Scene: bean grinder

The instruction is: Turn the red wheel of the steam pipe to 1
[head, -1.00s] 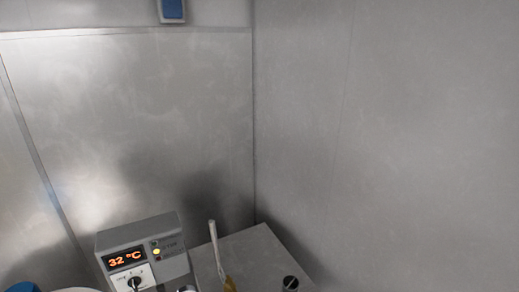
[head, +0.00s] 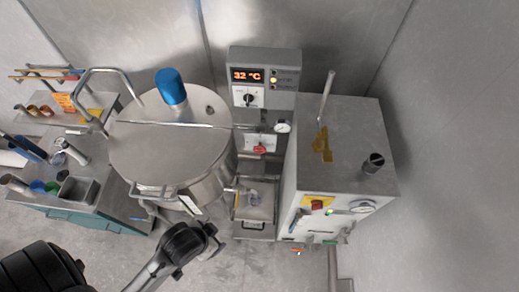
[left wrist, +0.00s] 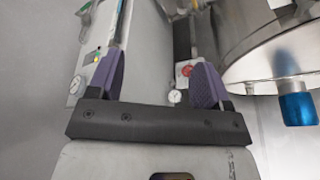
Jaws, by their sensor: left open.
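A small red wheel (head: 260,149) sits on a white plate between the round steel tank and the grey box, below the temperature display. Its number marks are too small to read. It also shows in the left wrist view (left wrist: 187,70), beside the right-hand purple finger, which stands nearer the camera. My left gripper (left wrist: 157,75) is open with nothing between its two fingers, apart from the wheel. In the head view dark arm parts show at the bottom left, but the left fingers cannot be made out. My right gripper is not in view.
The steel tank (head: 165,155) with a blue cylinder (head: 171,87) on top stands left of the wheel. The grey box (head: 345,150) with an upright rod stands right. A gauge (head: 283,126) is close to the wheel. A cluttered side table (head: 108,198) is at left.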

